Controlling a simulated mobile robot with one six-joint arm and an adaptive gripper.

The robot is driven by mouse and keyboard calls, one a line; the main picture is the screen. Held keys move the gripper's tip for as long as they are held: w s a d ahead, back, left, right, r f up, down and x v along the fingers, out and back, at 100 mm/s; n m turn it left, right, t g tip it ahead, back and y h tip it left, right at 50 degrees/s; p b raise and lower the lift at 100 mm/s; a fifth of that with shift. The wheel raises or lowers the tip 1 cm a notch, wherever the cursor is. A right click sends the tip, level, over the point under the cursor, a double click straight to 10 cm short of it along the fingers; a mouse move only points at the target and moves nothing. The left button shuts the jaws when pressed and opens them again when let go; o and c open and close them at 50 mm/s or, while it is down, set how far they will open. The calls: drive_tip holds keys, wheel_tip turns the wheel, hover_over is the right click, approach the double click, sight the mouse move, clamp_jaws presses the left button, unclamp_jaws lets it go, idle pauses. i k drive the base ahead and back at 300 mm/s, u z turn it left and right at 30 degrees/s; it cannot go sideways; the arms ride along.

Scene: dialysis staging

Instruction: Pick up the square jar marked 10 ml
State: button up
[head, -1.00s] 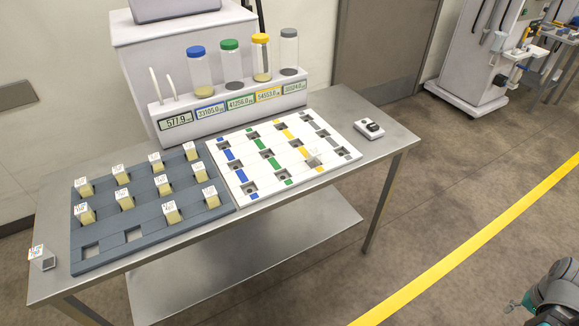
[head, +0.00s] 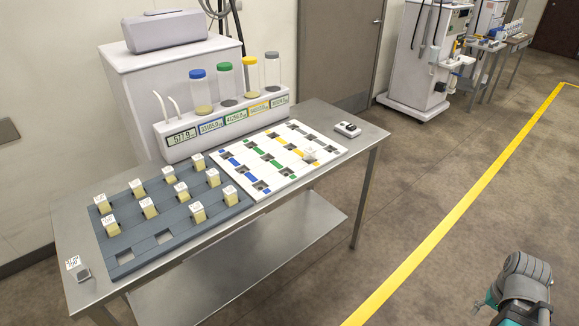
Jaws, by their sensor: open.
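Several square jars with pale yellow contents and white label cards stand in a grey tray (head: 185,238) on the metal table, such as the front right jar (head: 198,213). Another square jar (head: 83,275), with a grey top and a label card, stands on bare table at the front left corner. A pale jar (head: 310,155) sits on the white board. The labels are too small to read, so I cannot tell which jar is marked 10 ml. My gripper (head: 491,299) is at the lower right, open, over the floor and well away from the jars.
The white board (head: 262,185) has colored strips and square recesses. Behind it stands a rack (head: 225,125) with capped cylinders and number displays. A small device (head: 348,129) lies at the table's right end. The floor right of the table (head: 345,230) is clear.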

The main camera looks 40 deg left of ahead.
sight(309, 157)
drive_tip(key=z, duration=0.05)
drive_tip(key=k, duration=0.85)
drive_tip(key=u, duration=1.8)
drive_tip(key=i, duration=1)
drive_tip(key=u, duration=0.05)
